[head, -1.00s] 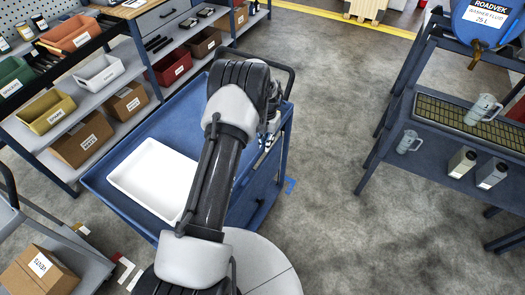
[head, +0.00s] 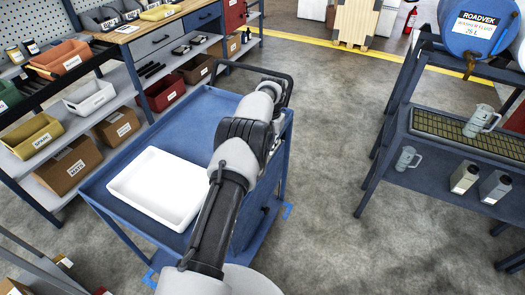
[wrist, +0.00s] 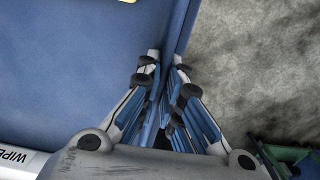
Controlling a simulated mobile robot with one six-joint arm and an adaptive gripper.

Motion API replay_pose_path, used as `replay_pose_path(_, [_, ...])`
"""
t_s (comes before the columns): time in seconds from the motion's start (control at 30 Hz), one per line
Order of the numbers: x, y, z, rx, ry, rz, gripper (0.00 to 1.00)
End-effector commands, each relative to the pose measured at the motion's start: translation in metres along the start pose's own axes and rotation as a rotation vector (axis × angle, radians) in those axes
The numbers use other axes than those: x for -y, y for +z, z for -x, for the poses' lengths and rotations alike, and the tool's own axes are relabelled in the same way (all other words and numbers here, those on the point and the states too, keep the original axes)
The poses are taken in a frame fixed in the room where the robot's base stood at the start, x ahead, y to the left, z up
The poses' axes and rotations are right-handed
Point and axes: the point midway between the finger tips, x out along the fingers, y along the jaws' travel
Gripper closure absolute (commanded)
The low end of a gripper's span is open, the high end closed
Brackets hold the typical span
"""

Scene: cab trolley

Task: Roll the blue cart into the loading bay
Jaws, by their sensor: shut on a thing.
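The blue cart (head: 200,122) stands left of centre in the head view, with a white tray (head: 158,188) on its top and a black push handle (head: 256,84) at its far end. My arm reaches over its right side and hides part of it. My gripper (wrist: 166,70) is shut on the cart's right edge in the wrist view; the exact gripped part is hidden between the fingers.
A shelf rack (head: 70,200) with bins and boxes runs close along the cart's left. A rack (head: 365,180) with a blue drum (head: 478,35) and jugs stands at the right. Grey floor (head: 330,140) between cart and right rack is clear. A wooden crate (head: 355,22) stands far back.

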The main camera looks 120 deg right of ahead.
Motion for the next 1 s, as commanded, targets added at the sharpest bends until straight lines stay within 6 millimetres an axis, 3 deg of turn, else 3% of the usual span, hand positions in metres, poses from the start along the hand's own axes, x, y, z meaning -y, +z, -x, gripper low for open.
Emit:
replay_pose_path(0.1, [0.000,0.000,0.002,0.002,-0.002,0.009,1.00])
replay_pose_path(0.13, [0.000,0.000,0.002,0.002,-0.002,0.010,0.92])
replay_pose_path(0.47, [0.000,-0.001,0.001,0.000,-0.002,0.009,0.70])
replay_pose_path(0.8, [0.000,-0.001,0.002,0.000,-0.002,0.008,0.70])
replay_pose_path(1.0, [0.000,0.000,0.029,0.003,-0.001,0.008,0.70])
